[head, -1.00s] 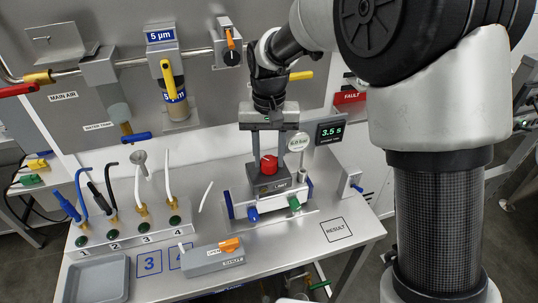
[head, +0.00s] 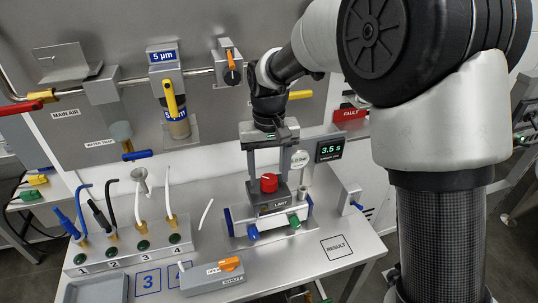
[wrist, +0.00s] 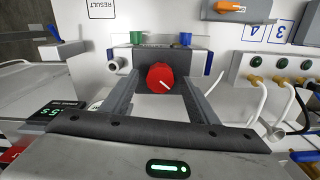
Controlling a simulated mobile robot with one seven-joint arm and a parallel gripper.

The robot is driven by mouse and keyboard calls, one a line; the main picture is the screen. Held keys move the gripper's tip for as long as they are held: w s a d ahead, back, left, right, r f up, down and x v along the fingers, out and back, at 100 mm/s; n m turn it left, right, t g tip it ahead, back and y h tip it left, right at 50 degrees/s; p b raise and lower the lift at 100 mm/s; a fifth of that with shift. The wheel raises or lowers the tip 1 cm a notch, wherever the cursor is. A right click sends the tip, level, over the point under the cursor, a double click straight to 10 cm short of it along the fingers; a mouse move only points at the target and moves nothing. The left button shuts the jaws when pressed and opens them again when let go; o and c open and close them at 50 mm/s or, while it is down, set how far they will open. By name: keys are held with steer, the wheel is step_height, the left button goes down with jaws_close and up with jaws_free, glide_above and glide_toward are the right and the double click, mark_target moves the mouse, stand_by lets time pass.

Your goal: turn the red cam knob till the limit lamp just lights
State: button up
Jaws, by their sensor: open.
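The red cam knob (head: 269,183) is a round red dial on top of a grey block (head: 258,198) marked LIMIT. In the wrist view the knob (wrist: 160,76) shows a white pointer line slanting down to the right. My gripper (head: 267,172) is above the block, its two fingers apart on either side of the knob. The wrist view shows gaps between both fingers and the knob, so my gripper (wrist: 161,88) is open and holds nothing. I cannot make out whether the limit lamp beside the label is lit.
A display (head: 331,148) reading 3.5 s and a round pale tag (head: 299,159) stand close right of my gripper. Blue and green fittings (head: 294,221) stick out at the block's front. A valve box (head: 212,277) with an orange lever and a hose rack (head: 127,252) are to the left.

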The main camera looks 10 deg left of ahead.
mark_target(269, 178)
step_height(269, 178, up, 17)
steer(key=p, duration=0.1)
stand_by(0.4)
steer(key=s+d+r+m+t+p, duration=0.1)
steer(key=s+d+r+t, duration=0.15)
steer(key=s+d, duration=0.4)
steer(key=s+d+r+m+t+p, duration=0.1)
steer(key=s+d+r, duration=0.25)
steer(key=d, duration=0.55)
steer(key=s+d+f+m+t+p, duration=0.1)
steer(key=s+d+f+t, duration=0.1)
steer(key=s+d+f, duration=0.2)
steer(key=s+d, duration=0.3)
steer(key=s, duration=0.2)
steer(key=shift+s+f+m, duration=0.2)
steer(key=shift+s+m, duration=0.15)
steer(key=shift+m, duration=0.05)
steer(key=shift+w, duration=0.1)
